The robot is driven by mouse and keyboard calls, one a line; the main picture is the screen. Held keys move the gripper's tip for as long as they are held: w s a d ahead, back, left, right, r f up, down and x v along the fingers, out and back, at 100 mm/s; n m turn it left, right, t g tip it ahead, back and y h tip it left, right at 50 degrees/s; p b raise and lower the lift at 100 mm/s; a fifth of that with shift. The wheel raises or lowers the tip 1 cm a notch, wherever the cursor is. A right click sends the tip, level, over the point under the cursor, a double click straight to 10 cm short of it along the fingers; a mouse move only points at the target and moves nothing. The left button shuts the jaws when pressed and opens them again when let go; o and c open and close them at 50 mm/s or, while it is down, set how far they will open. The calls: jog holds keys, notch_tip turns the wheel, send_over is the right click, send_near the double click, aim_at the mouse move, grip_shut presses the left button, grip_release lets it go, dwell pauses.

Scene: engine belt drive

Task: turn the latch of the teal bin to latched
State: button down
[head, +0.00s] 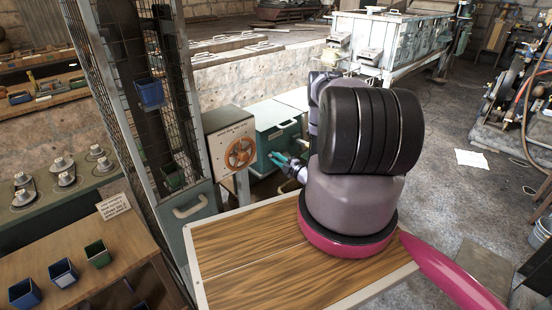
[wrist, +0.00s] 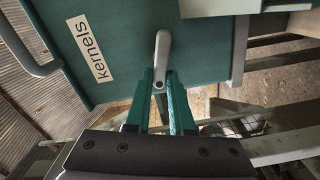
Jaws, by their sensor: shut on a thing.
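The teal bin (head: 268,146) stands behind the wooden tabletop in the head view, with a lighter lid. In the wrist view its teal front (wrist: 130,25) carries a white label reading "kernels". The latch (wrist: 162,48) is a short grey lever on that front, to the right of the label; it points down the picture, towards my gripper. My gripper (wrist: 164,80) has teal fingers on either side of the lever's lower end and is shut on it. In the head view my gripper (head: 287,160) is at the bin's front, and the latch is too small to make out.
A post-mounted box with an orange handwheel (head: 240,153) stands just left of the bin. A grey bar handle (wrist: 35,55) sticks out left of the label. A wire-mesh tower (head: 150,90) rises further left. Open floor (head: 440,140) lies to the right.

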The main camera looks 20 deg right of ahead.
jog(key=shift+s+f+n, duration=0.1)
jog(key=shift+f+n, duration=0.1)
jog(key=shift+n, duration=0.6)
jog(key=shift+f+n, duration=0.15)
jog(key=shift+n, duration=0.65)
jog(key=c, duration=0.8)
grip_release()
jog(key=v, duration=1)
jog(key=shift+s+d, duration=0.15)
jog(key=shift+s, duration=0.2)
